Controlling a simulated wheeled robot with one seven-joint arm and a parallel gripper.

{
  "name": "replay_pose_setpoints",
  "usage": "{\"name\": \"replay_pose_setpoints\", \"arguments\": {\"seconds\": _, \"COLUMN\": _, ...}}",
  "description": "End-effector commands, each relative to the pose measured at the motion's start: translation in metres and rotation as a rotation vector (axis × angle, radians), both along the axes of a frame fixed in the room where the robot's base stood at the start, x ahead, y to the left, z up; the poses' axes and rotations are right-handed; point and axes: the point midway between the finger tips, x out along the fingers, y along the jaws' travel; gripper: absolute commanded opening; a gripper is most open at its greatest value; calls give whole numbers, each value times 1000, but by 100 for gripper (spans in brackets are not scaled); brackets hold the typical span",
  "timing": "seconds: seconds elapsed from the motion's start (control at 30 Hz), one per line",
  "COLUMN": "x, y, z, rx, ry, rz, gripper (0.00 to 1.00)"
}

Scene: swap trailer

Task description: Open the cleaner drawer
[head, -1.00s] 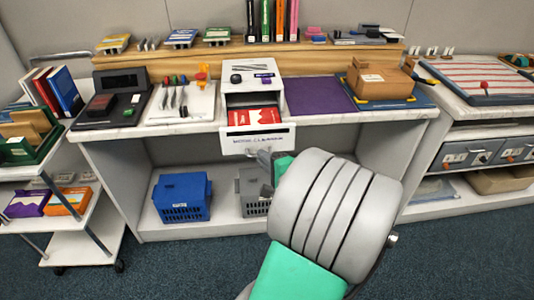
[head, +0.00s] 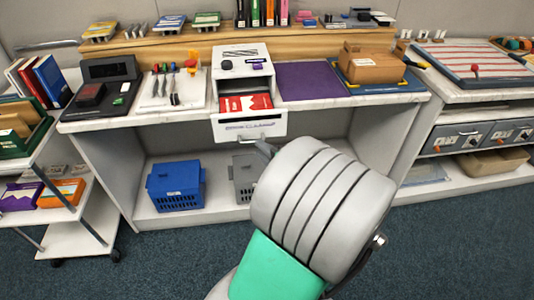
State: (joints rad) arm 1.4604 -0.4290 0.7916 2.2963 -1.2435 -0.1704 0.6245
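The cleaner drawer (head: 249,126) is a white drawer in a small white cabinet (head: 241,59) on the workbench. It stands pulled out toward me, and red and white packets (head: 246,103) show inside. Its front bears small dark lettering too blurred to read. My grey and green arm fills the lower middle of the head view. Its end points toward the drawer front, just below and right of it. Only a small dark part of my gripper (head: 265,148) shows past the arm. Its fingers are hidden, and I cannot tell whether it touches the drawer.
A blue basket (head: 176,186) and a grey basket (head: 245,178) sit on the shelf below. A purple mat (head: 315,82) and a cardboard box (head: 371,64) lie right of the cabinet. A white cart (head: 83,215) stands at left. Carpet in front is clear.

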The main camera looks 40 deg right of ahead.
Motion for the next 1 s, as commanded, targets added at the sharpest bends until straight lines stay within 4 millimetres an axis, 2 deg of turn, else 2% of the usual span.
{"name": "replay_pose_setpoints", "arguments": {"seconds": 0.1, "x": -22, "y": 2, "z": 6, "rx": -1, "ry": -1, "rz": -8, "gripper": 19}}
{"name": "replay_pose_setpoints", "arguments": {"seconds": 0.3, "x": -39, "y": 7, "z": 8, "rx": 0, "ry": -1, "rz": -2, "gripper": 19}}
{"name": "replay_pose_setpoints", "arguments": {"seconds": 0.77, "x": -37, "y": 13, "z": 9, "rx": -10, "ry": 17, "rz": 22, "gripper": 19}}
{"name": "replay_pose_setpoints", "arguments": {"seconds": 0.87, "x": -21, "y": 38, "z": 6, "rx": -67, "ry": 110, "rz": 141, "gripper": 19}}
{"name": "replay_pose_setpoints", "arguments": {"seconds": 1.0, "x": -1, "y": 102, "z": -4, "rx": -254, "ry": 358, "rz": 458, "gripper": 19}}
